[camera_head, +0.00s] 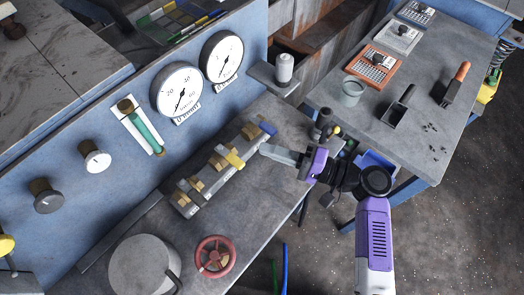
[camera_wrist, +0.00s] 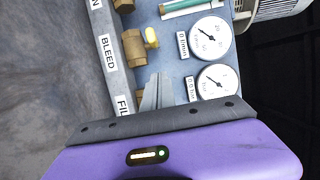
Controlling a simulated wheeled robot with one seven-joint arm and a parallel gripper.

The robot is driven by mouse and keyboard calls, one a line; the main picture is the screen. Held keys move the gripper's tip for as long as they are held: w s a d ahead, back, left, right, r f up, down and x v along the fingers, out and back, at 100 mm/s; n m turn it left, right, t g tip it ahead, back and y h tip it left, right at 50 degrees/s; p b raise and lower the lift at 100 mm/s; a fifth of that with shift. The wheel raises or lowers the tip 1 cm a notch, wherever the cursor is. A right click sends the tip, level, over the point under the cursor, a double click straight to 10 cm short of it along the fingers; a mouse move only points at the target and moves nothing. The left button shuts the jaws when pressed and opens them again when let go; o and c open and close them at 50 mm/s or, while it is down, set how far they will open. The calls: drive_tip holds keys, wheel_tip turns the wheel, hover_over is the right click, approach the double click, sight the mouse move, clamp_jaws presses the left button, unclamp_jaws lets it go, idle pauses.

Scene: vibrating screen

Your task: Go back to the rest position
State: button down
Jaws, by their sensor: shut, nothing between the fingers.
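My gripper (camera_head: 267,150) is at the end of my purple and black arm, over the grey bench top (camera_head: 262,205). Its grey fingers are together with nothing between them. They point left toward the valve manifold (camera_head: 205,188), close to its blue handle (camera_head: 267,128) and yellow handle (camera_head: 235,159). I cannot tell whether they touch it. In the wrist view the fingers (camera_wrist: 157,92) show edge-on in front of the blue panel, beside a brass valve (camera_wrist: 133,48) with a yellow handle and the BLEED label (camera_wrist: 107,52).
Two gauges (camera_head: 179,91) (camera_head: 222,56) stand on the blue panel behind the manifold. A red handwheel (camera_head: 215,257) and a grey round lid (camera_head: 144,265) are at the front. A side table (camera_head: 425,125) at the right holds a cup (camera_head: 352,91), a scoop (camera_head: 398,107) and boxes.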

drive_tip(key=b+v, duration=0.1)
drive_tip(key=v, duration=0.6)
drive_tip(key=shift+s+d, duration=0.25)
drive_tip(key=shift+s, duration=0.1)
